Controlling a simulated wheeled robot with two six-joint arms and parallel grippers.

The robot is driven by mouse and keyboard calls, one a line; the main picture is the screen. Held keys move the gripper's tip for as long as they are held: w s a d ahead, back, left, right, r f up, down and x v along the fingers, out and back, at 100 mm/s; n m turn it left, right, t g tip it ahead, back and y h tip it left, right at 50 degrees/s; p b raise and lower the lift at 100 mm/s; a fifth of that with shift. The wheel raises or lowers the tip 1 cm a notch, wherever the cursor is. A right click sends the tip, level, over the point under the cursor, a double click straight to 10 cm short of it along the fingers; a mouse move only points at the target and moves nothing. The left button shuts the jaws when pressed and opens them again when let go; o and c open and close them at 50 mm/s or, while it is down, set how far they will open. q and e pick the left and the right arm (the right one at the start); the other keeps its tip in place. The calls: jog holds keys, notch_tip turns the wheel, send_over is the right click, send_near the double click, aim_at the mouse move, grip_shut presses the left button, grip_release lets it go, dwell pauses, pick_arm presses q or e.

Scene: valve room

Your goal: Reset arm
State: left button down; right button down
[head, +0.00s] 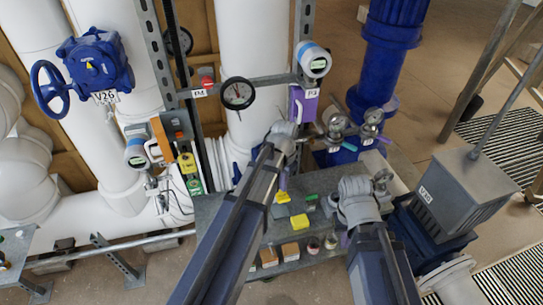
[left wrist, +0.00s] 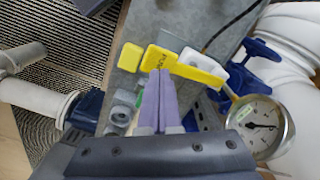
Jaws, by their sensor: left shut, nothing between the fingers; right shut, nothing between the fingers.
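My left arm comes in from the lower left in the head view. Its gripper (head: 283,182) points down over the grey metal bench, and its purple fingers are partly hidden by the arm. In the left wrist view the two purple fingers (left wrist: 160,78) lie together, shut and empty. Their tips appear close to a yellow block (left wrist: 159,58); I cannot tell whether they touch. My right arm comes in from the bottom right of centre. Its gripper (head: 345,239) is mostly hidden under its wrist; only a bit of purple finger shows, with nothing seen in it.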

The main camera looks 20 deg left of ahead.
pick_arm(q)
notch_tip(320, 180, up, 3)
jog(key=shift+f+p, duration=0.1)
jog(key=shift+p, duration=0.85)
jog(key=shift+f, duration=0.1)
